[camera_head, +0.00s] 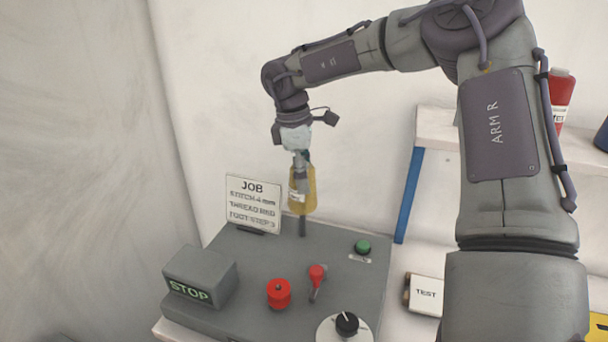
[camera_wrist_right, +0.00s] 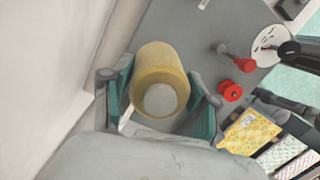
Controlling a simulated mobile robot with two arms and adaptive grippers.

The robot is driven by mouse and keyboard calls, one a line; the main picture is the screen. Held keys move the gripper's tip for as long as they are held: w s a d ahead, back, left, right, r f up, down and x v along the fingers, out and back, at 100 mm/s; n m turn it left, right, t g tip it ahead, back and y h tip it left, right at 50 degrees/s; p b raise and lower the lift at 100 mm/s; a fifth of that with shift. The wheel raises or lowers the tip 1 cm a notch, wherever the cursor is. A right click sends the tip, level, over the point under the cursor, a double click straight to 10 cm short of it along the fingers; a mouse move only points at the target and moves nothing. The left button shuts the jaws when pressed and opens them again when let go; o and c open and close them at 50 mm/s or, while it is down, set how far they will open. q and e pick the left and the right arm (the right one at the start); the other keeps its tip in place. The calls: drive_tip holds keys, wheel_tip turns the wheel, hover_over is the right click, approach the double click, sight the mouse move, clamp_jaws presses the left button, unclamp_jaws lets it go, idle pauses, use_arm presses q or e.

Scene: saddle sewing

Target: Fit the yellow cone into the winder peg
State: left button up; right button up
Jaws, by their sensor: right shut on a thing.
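The yellow cone (camera_head: 311,188) is upright at the back of the grey machine box, against the white wall. My right gripper (camera_head: 300,168) comes down from above and is shut on it. In the right wrist view the yellow cone (camera_wrist_right: 160,63), with a pale round end, sits between the teal pads of my right gripper (camera_wrist_right: 162,97). A dark upright post, the winder peg (camera_head: 302,227), shows directly below the cone in the head view. I cannot tell whether its tip is inside the cone. The wrist view does not show the peg. My left gripper is not in view.
A JOB sign (camera_head: 253,205) stands just left of the cone. The grey box (camera_head: 240,250) carries a STOP block (camera_head: 200,276), a red knob (camera_head: 279,294), a red lever (camera_head: 316,275), a green button (camera_head: 363,247) and a dial (camera_head: 345,326). A shelf stands at the right.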

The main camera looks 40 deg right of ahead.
sight(304, 207)
drive_tip(key=shift+b, duration=0.5)
idle(0.7)
drive_tip(key=shift+b, duration=0.5)
idle(0.6)
drive_tip(key=shift+f+b, duration=2.8)
drive_tip(key=shift+f, duration=0.3)
drive_tip(key=shift+f, duration=0.15)
drive_tip(key=shift+f+b, duration=0.4)
drive_tip(key=shift+b, duration=0.1)
drive_tip(key=shift+f+b, duration=0.3)
drive_tip(key=shift+f, duration=0.05)
drive_tip(key=shift+f, duration=0.3)
